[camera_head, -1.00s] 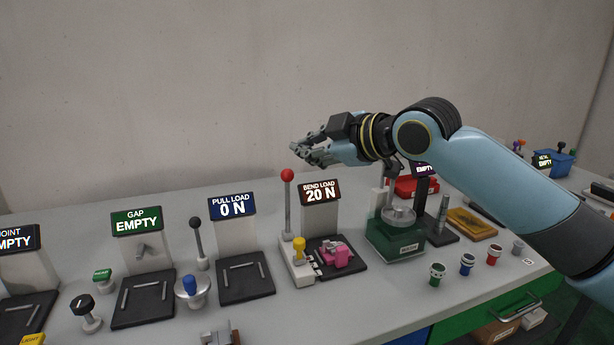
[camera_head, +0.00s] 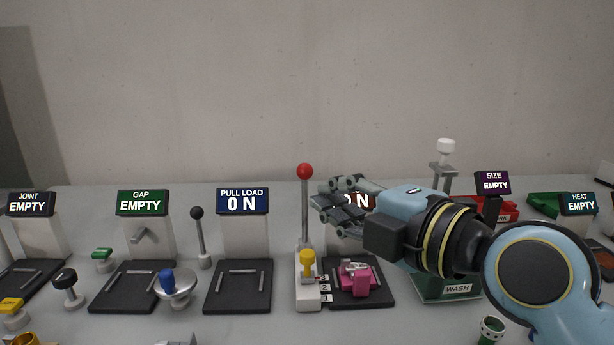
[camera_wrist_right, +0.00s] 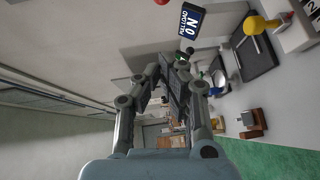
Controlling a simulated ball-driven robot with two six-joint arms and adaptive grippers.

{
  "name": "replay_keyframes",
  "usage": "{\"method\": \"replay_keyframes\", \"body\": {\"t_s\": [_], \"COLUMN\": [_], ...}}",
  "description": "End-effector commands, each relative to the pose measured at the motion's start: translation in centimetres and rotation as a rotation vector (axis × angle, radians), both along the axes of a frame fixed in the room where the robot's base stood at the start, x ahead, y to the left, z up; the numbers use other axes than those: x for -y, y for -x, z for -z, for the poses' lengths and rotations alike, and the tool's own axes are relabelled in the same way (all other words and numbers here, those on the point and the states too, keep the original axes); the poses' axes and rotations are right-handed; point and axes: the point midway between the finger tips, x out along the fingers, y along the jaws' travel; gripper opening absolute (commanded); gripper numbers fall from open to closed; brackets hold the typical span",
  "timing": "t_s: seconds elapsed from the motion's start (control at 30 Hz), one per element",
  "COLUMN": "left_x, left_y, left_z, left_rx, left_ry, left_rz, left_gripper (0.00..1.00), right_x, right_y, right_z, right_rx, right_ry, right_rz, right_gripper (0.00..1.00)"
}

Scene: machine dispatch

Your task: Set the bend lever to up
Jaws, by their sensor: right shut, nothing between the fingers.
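The bend lever is a grey rod with a red ball (camera_head: 304,171), standing upright on a white base (camera_head: 308,296) with a yellow knob (camera_head: 307,262) in front of it. The red ball is cut off at the top edge of the right wrist view (camera_wrist_right: 162,2). My right gripper (camera_head: 326,203) is shut and empty. It is just right of the rod in the head view, slightly below the ball's height, and I cannot tell whether it touches the rod. It covers much of the bend load display (camera_head: 360,200). My left gripper is not in view.
A pink part (camera_head: 360,280) sits on the black bend plate (camera_head: 384,296). To the left are the pull load display (camera_head: 242,200), a black-ball lever (camera_head: 197,213) and a blue knob (camera_head: 167,279). The green wash station (camera_head: 452,289) stands behind my right arm.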

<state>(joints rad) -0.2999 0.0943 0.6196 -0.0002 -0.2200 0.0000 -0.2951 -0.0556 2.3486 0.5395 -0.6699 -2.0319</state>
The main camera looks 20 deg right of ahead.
Motion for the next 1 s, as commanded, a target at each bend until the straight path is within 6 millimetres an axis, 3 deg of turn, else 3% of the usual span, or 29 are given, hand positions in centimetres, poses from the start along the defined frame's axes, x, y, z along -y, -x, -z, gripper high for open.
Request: {"method": "replay_keyframes", "body": {"t_s": [0.33, 0.5, 0.7, 1.0], "left_x": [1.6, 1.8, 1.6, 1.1], "left_y": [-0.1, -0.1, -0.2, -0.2], "left_z": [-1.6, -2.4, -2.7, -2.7], "left_rx": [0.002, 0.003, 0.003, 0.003], "left_ry": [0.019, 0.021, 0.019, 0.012], "left_rz": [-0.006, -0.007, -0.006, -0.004], "left_gripper": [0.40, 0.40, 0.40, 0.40], "right_x": [-2.3, -1.2, -0.5, -0.5], "right_y": [-7.1, -9.4, -10.6, -10.6], "right_z": [0.4, 0.8, 1.1, 1.2], "right_rx": [0.001, 0.000, -0.001, -0.001], "right_ry": [-0.003, 0.005, 0.001, 0.000], "right_rz": [-0.001, -0.001, 0.000, 0.000], "right_gripper": [0.00, 0.00, 0.00, 0.00]}}
